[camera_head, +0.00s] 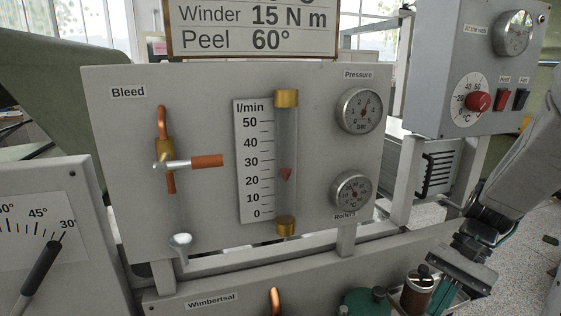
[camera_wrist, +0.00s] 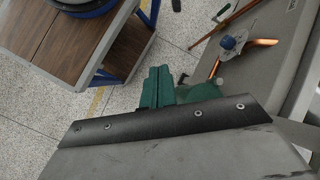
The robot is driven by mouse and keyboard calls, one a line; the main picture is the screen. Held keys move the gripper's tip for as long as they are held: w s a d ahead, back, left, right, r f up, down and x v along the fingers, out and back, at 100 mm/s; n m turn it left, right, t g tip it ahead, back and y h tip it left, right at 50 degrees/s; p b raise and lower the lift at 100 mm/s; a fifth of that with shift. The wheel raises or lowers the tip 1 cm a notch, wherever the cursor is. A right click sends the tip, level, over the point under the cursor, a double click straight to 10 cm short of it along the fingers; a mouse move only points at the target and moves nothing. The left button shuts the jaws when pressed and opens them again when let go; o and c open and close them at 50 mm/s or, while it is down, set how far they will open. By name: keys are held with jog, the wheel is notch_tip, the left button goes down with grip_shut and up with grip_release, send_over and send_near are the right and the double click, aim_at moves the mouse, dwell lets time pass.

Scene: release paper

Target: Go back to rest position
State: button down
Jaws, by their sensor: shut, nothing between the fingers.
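My gripper (camera_head: 462,268) is at the lower right of the head view, at the end of my grey arm coming in from the right edge. Its wide jaw is shut and holds nothing. It is in front of and above the low bench unit, near a brown cylinder with a black knob (camera_head: 417,290); I cannot tell whether they touch. In the wrist view the jaw shows as a broad grey plate with a dark screwed strip (camera_wrist: 165,122), filling the lower part. Green parts (camera_wrist: 160,88) show just beyond it.
An upright panel (camera_head: 220,90) carries a bleed valve (camera_head: 185,162), a flow tube (camera_head: 286,150) and two gauges. A grey control box (camera_head: 475,50) stands at the right. A dial with a black lever (camera_head: 40,268) is at lower left. Open speckled floor (camera_wrist: 50,110) shows beside a wooden-topped cart (camera_wrist: 75,50).

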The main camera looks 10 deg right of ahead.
jog(key=s+a+r+n+t+h, duration=0.1)
jog(key=s+a+r+n+h, duration=0.1)
jog(key=a+r, duration=0.4)
jog(key=s+a+r+n+t+h, duration=0.2)
jog(key=s+a+r+n+h, duration=0.1)
jog(key=a+r+n, duration=0.3)
jog(key=shift+s+n+t+h, duration=0.3)
jog(key=shift+n+h, duration=0.1)
jog(key=shift+h, duration=0.4)
jog(key=shift+f, duration=0.1)
